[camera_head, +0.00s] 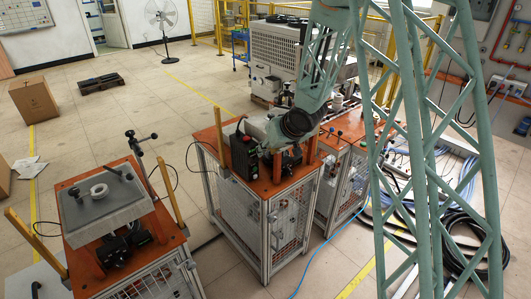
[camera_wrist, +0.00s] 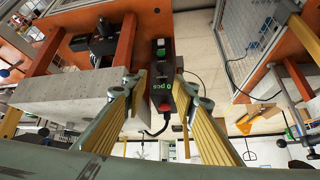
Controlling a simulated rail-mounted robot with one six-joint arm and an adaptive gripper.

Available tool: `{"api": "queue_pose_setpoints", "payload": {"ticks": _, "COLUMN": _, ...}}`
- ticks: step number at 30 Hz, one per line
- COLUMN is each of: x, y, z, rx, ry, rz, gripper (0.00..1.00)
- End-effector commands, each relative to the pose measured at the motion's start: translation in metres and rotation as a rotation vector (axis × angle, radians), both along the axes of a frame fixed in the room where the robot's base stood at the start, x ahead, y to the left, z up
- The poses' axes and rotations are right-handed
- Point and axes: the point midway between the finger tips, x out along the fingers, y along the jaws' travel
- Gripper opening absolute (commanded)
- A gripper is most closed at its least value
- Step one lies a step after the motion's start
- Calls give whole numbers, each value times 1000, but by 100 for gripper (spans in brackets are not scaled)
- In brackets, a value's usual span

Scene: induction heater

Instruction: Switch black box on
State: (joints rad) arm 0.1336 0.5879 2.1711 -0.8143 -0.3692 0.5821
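The black box (camera_wrist: 162,62) is upright in the picture in the wrist view, with a pale switch and a green one near its top, green display text reading like "0 pcs", and a red button low down. In the head view the black box (camera_head: 244,156) stands on the orange top of the middle station. My gripper (camera_wrist: 161,82) is open, its two yellow-padded fingers spread on either side of the box in the picture. I cannot tell whether they touch it. In the head view my wrist hides most of the gripper beside the box.
A grey block (camera_wrist: 60,97) lies left of my gripper in the wrist view, close to a finger. The orange tabletop (camera_wrist: 200,20) carries brown posts. In the head view another station (camera_head: 98,205) stands at left, with open floor (camera_head: 100,125) behind it.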

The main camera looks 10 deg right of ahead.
Motion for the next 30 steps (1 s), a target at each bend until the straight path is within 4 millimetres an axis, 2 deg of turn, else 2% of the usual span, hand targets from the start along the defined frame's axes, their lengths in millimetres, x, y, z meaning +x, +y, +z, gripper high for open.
{"api": "queue_pose_setpoints", "payload": {"ticks": 6, "x": -5, "y": -1, "z": 6, "rx": 1, "ry": 0, "rz": -1, "gripper": 26}}
{"api": "queue_pose_setpoints", "payload": {"ticks": 21, "x": -5, "y": -1, "z": 6, "rx": 1, "ry": 0, "rz": -1, "gripper": 26}}
{"api": "queue_pose_setpoints", "payload": {"ticks": 30, "x": -14, "y": -9, "z": 27, "rx": -33, "ry": -3, "rz": -21, "gripper": 26}}
